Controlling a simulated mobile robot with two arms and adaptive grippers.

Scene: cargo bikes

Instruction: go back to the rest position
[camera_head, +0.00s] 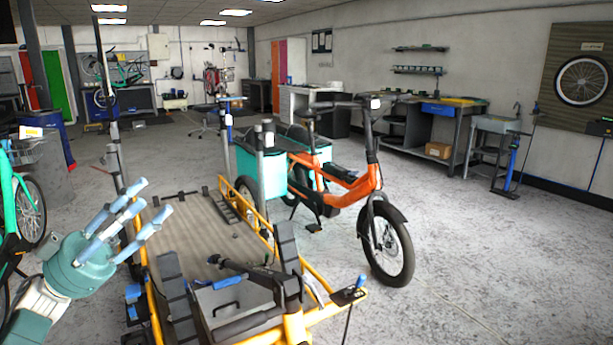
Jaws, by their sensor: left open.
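My left gripper (128,214) is in the lower left, teal at its base with pale blue-grey fingers. The fingers are spread and nothing is between them. It is in the air left of a yellow-framed work platform (205,240), and its fingertips overlap the platform's left side in the picture. I cannot tell the exact gap. My right gripper is not in view.
An orange cargo bike (335,187) with teal panniers stands beyond the platform. A grey bin (232,305) sits at the platform's near end. A teal bike (22,200) stands at the left edge. A workbench (440,115) lines the right wall.

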